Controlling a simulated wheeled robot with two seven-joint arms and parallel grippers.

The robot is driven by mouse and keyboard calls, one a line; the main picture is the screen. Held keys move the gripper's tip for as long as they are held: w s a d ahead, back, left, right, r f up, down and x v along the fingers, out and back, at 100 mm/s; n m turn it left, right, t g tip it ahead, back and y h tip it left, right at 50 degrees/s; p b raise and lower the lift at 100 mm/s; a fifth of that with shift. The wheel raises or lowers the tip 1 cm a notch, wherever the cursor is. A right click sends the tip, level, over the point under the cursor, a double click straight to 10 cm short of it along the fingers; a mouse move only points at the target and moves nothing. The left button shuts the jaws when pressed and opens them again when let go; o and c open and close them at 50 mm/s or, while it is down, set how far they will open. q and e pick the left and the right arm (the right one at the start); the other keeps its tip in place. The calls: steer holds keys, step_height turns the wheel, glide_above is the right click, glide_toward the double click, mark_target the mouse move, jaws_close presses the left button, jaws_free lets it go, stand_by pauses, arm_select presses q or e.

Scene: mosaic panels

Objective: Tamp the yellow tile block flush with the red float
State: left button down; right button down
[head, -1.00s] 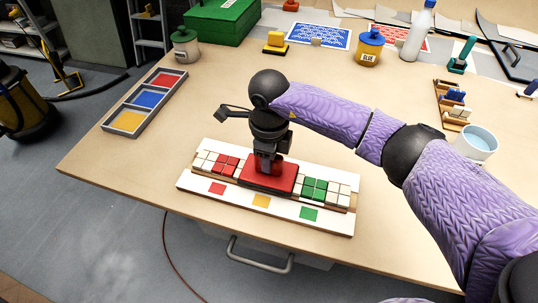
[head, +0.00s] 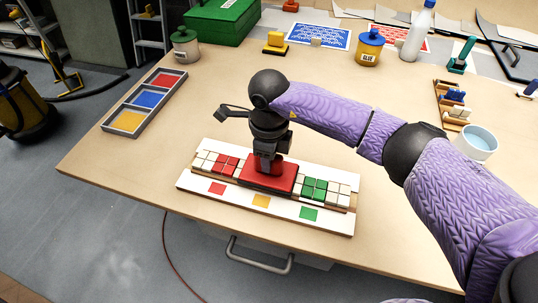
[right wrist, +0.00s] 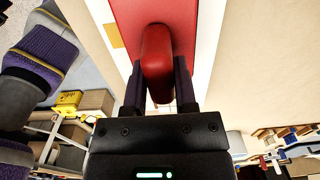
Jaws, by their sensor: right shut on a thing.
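The red float (head: 284,184) lies on the middle of the long mosaic panel (head: 335,224), between the red tile block (head: 226,164) and the green tile block (head: 314,189). My right gripper (head: 267,164) is upright over the float and shut on its handle. In the right wrist view the red handle (right wrist: 156,60) sits between the two fingers of the gripper (right wrist: 158,82). No yellow tile block shows; the float and gripper cover the middle of the row. A yellow square (head: 261,201) marks the panel's front strip below the float. My left gripper is not in view.
A grey tray (head: 106,126) with red, blue and yellow compartments lies at the left. A glue pot (head: 369,52), a bottle (head: 416,35) and a white cup (head: 476,148) stand farther back or right. The table is clear around the panel.

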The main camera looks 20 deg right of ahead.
step_height(320, 180, up, 6)
steer(key=p, duration=0.4)
steer(key=shift+r+p, duration=0.1)
steer(key=shift+p, duration=0.25)
steer(key=shift+r+p, duration=0.3)
steer(key=shift+r, duration=0.1)
steer(key=shift+f, duration=0.1)
